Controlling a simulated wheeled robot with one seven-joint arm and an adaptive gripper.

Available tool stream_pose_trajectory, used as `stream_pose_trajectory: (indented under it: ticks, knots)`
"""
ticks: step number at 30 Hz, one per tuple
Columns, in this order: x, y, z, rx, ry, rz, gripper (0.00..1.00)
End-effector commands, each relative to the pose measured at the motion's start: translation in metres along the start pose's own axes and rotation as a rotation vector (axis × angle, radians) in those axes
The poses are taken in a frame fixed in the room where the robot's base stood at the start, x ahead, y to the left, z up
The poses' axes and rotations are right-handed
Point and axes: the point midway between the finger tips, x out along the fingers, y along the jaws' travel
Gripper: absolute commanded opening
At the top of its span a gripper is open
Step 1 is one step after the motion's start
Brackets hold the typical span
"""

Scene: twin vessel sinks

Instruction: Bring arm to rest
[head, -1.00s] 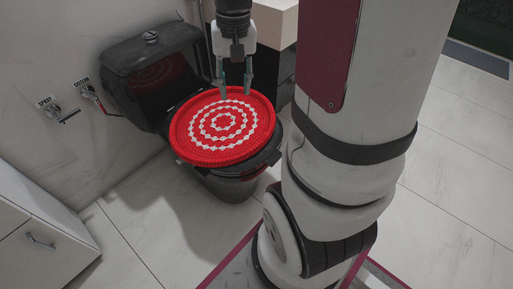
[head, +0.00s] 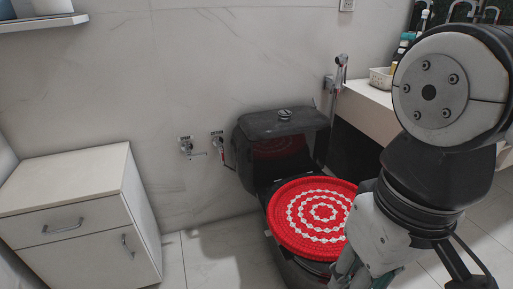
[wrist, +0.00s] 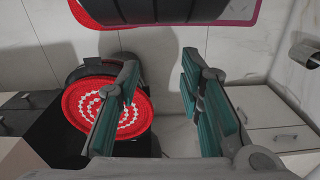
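My arm is folded at the right of the head view. My gripper (head: 365,277) shows partly at the bottom edge there, pointing down. In the wrist view its two green-padded fingers (wrist: 160,72) are spread apart with nothing between them, so it is open and empty. The black toilet (head: 283,122) stands against the wall with a red round cover (head: 303,212) with white rings on it. The red cover also shows in the wrist view (wrist: 82,92), beyond the left finger.
A white cabinet (head: 85,215) stands at the left. A counter (head: 372,106) with a basket (head: 381,78) is at the right. Wall valves (head: 186,145) and a hand sprayer (head: 341,65) are mounted near the toilet. Tiled floor lies between cabinet and toilet.

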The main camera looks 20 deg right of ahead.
Motion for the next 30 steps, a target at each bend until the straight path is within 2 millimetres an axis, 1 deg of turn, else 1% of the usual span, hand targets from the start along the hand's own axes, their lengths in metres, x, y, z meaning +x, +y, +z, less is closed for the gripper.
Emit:
stream_pose_trajectory:
  ticks: [21,24,30]
  knots:
    - [0.000,0.000,-0.001,0.003,0.002,-0.001,0.34]
    - [-0.019,0.000,-0.004,0.001,0.017,-0.001,0.34]
    - [-0.050,0.000,-0.011,-0.001,0.050,-0.001,0.34]
